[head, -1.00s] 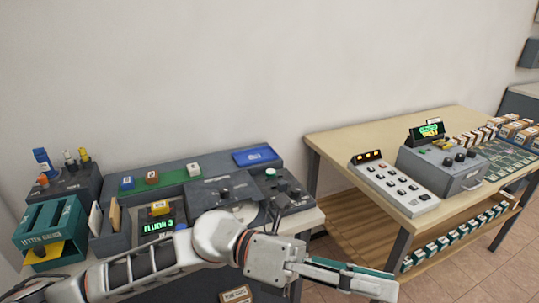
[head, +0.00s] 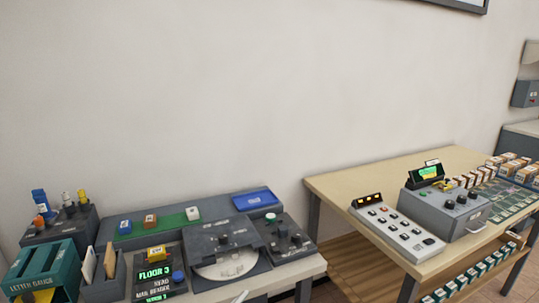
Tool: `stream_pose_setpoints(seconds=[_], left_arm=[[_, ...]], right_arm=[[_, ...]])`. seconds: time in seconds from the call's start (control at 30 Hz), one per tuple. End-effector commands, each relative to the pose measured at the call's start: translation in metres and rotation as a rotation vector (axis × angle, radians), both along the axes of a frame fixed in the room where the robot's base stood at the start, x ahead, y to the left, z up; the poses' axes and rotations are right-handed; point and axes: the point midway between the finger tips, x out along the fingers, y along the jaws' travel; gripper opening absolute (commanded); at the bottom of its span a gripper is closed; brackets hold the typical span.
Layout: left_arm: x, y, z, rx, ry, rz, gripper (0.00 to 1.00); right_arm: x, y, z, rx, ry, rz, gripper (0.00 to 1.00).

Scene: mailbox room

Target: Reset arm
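Neither of my grippers shows in the head view. A small pale piece at the bottom edge, below the desk with the dial, may be part of my arm, but too little of it shows to tell. The grey desk (head: 310,268) on the left carries a device with a round pale dial (head: 228,266) and a small display reading "FLOOR 3" (head: 155,272). No arm covers these now.
A teal letter gauge (head: 45,268) stands at the far left. A blue tray (head: 254,199) lies at the desk's back. The wooden table (head: 340,190) on the right holds a button panel (head: 398,229), a grey box with knobs (head: 446,213) and several small boxes. A gap separates desk and table.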

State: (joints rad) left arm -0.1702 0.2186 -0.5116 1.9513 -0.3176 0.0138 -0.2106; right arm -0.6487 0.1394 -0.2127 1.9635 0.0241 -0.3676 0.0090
Motion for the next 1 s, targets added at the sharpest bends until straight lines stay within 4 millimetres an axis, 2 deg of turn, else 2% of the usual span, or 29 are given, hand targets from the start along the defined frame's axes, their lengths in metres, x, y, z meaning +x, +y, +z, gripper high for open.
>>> stream_pose_setpoints(seconds=[0.03, 0.2, 0.4, 0.5, 0.6, 0.7, 1.0], left_arm=[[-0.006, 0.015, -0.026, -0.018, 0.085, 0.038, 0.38], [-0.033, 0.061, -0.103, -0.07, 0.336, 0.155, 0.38], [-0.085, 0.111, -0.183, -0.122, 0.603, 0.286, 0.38], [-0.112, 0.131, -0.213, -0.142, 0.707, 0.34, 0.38], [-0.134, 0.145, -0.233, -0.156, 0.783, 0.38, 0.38], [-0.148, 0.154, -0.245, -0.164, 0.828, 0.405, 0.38], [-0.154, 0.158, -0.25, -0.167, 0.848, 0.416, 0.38]], right_arm=[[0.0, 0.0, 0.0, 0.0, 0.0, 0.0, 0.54], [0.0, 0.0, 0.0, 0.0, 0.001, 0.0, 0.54], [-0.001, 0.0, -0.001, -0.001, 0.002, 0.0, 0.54], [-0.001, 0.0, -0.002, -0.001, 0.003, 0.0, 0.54], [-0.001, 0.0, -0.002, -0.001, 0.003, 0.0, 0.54], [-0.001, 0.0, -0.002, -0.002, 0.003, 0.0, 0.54], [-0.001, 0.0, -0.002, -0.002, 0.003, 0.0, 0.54]])
